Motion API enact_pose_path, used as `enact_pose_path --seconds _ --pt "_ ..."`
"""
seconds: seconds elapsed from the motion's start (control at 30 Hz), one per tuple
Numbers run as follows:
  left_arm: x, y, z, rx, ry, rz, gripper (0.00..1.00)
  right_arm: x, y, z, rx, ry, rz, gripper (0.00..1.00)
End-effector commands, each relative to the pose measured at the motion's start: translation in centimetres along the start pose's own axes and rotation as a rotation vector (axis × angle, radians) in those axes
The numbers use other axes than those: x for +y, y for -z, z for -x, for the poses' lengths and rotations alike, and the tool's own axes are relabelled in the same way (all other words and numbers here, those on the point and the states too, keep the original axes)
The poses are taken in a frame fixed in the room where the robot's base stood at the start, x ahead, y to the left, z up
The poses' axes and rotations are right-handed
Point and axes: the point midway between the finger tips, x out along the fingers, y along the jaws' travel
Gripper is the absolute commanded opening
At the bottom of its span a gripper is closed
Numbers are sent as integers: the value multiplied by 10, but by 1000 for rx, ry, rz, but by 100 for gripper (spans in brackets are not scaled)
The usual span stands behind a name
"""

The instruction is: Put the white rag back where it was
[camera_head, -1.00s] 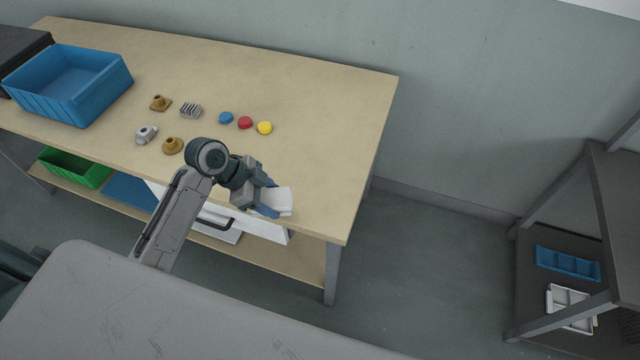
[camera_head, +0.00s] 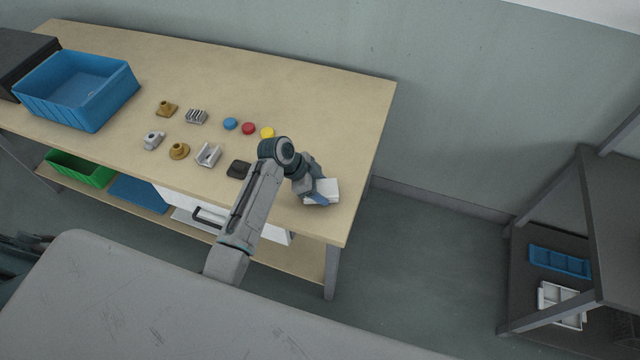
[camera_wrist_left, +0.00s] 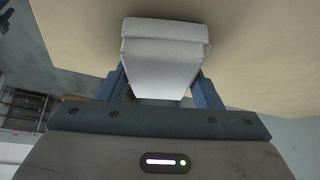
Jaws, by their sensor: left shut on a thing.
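The white rag (camera_head: 324,188) is a folded, block-like cloth near the right front corner of the wooden table. My left gripper (camera_head: 318,197) is shut on it, with the fingers pointing towards the table's right end. In the left wrist view the rag (camera_wrist_left: 165,55) sits between the two blue fingers of the gripper (camera_wrist_left: 163,88), with the table top behind it. Whether the rag touches the table I cannot tell. My right gripper is not in view.
The wooden table (camera_head: 350,120) bears a blue bin (camera_head: 75,112), several small metal and brass parts, a dark block (camera_head: 238,169), and blue (camera_head: 230,123), red (camera_head: 248,128) and yellow (camera_head: 267,132) discs. The table's right end is clear. A dark shelf (camera_head: 620,200) stands at right.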

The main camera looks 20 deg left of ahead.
Motion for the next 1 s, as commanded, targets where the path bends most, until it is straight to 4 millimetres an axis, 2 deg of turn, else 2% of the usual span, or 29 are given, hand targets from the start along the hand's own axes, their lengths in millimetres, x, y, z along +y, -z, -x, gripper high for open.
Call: enact_pose_path --seconds 0.33,0.37,0.47,0.83,1.0 --pt "0 -3 -4 0 0 0 37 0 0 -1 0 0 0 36" --pt "0 -3 -4 0 0 0 61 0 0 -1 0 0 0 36" --pt "0 -2 -4 0 1 0 80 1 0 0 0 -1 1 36" --pt "0 -2 1 0 2 -1 80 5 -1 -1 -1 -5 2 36" --pt "-1 -3 26 -1 5 -3 80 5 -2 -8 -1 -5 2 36"
